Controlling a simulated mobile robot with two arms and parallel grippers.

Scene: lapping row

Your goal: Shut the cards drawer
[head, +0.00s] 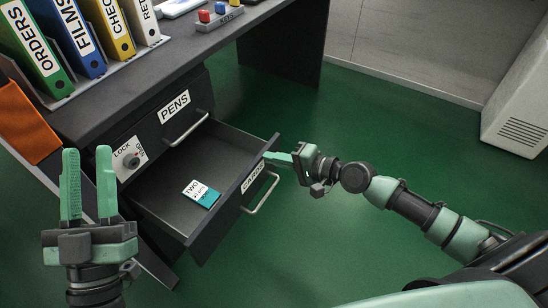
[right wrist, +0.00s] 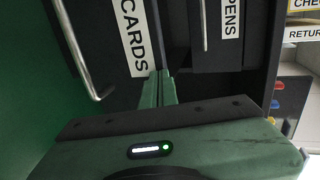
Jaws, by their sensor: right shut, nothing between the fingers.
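The cards drawer (head: 226,214) stands pulled out from the dark desk, its front turned to the right with a CARDS label and a bar handle (head: 263,193). A small white and teal packet (head: 201,193) lies inside it. My right gripper (head: 268,157) is shut and empty, its fingertips at the far end of the drawer front, near the label; I cannot tell if they touch. In the right wrist view its fingertips (right wrist: 161,74) are beside the end of the CARDS label (right wrist: 133,36). My left gripper (head: 87,165) is open and empty, fingers up, left of the drawer.
The pens drawer (head: 176,112) above is closed, with its own handle. A lock dial (head: 130,159) is on the panel beside it. Binders (head: 72,35) and a block with coloured pegs (head: 219,17) stand on the desk top. Green floor to the right of the drawer is clear.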

